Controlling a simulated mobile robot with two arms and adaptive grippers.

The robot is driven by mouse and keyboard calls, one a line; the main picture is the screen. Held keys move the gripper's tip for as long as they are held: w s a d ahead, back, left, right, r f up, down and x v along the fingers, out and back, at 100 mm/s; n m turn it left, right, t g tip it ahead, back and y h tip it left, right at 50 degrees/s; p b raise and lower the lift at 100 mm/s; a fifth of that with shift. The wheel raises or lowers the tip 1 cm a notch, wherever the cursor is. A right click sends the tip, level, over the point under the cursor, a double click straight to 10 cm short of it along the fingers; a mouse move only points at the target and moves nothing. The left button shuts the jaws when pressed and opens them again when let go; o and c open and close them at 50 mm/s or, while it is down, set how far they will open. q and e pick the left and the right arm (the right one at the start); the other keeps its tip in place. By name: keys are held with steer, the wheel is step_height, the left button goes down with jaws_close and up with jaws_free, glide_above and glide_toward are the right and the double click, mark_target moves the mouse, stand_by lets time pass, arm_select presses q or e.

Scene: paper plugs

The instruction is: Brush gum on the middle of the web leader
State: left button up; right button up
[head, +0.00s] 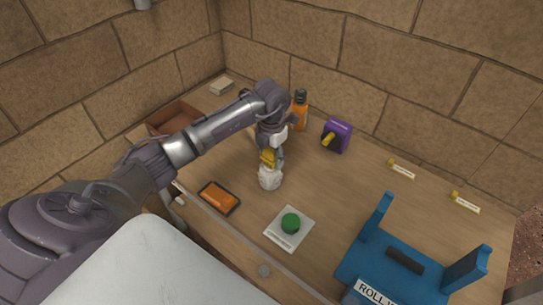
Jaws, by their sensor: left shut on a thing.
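My left gripper (271,150) points down over the workbench. It is shut on a small yellow piece (268,158), which looks like the top or handle of a brush. A white pot (270,180) stands directly below the yellow piece. I cannot tell whether the brush's lower end is inside the pot or just above it. I cannot make out a web leader for certain. A blue stand (370,258) with a dark bar (405,260) and a partly cut-off "ROLL" label (377,294) is at the lower right. My right gripper is not in view.
An orange bottle (299,118) and a purple box (339,138) stand behind the gripper. An orange pad (219,197) and a white card (280,238) bearing a green round thing (290,222) lie nearer. Two labelled yellow-ended pieces lie right. The bench's middle right is clear.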

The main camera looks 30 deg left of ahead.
mark_target(273, 150)
arm_select(q)
steer(key=shift+r+p, duration=2.4)
steer(key=shift+r, duration=1.1)
steer(key=shift+d+r+m, duration=0.15)
steer(key=shift+d+m, duration=0.1)
steer(key=shift+m, duration=0.25)
steer(key=s+d+r+m+b, duration=0.2)
steer(key=s+d+m, duration=0.4)
steer(key=m, duration=1)
steer(key=s+d+r+m+b, duration=0.1)
steer(key=s+d+r+m, duration=0.2)
steer(key=m, duration=1.4)
steer(key=s+d, duration=0.3)
steer(key=s, duration=0.3)
steer(key=shift+s+d+r+m+b, duration=0.25)
steer(key=shift+d+r+m+b, duration=0.05)
steer(key=shift+d+r+b, duration=0.1)
